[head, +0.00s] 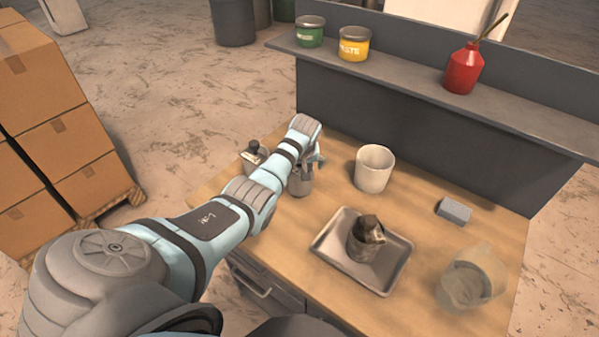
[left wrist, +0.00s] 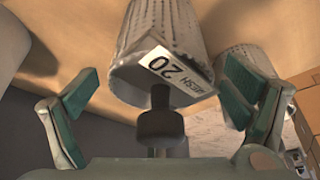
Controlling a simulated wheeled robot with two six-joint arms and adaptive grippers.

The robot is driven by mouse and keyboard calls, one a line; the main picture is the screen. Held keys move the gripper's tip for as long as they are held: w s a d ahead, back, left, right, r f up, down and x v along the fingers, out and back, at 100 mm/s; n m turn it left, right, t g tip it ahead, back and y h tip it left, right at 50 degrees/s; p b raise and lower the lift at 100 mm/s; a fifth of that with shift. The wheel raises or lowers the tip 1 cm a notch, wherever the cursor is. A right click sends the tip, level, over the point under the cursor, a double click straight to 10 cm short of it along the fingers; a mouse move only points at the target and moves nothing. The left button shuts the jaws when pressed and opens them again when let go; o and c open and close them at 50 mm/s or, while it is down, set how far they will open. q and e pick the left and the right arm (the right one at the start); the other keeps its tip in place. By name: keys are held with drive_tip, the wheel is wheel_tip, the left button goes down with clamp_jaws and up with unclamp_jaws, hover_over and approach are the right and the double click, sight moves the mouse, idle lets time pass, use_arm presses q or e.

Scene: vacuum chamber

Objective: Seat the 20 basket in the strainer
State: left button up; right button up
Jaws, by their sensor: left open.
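The 20 basket (left wrist: 160,60) is a pale perforated cylinder with a white tag reading 20 and a black knob (left wrist: 160,125). In the left wrist view it stands between the two green-padded fingers of my open left gripper (left wrist: 160,78), with gaps on both sides. In the head view my left gripper (head: 313,160) is at the back left of the bench, partly over a grey metal cylinder (head: 299,184). I cannot tell for sure which vessel is the strainer; a clear jug-like vessel (head: 470,283) stands at the front right. My right gripper is out of view.
Another perforated basket (left wrist: 248,55) stands close beside; a knobbed one (head: 254,157) shows at the bench's left edge. A shelf (head: 410,85) rises behind.

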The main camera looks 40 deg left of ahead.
use_arm(q)
drive_tip(key=shift+w+a+f, duration=0.1)
drive_tip(key=shift+f, duration=0.5)
drive_tip(key=shift+r, duration=0.15)
drive_tip(key=c, duration=1.5)
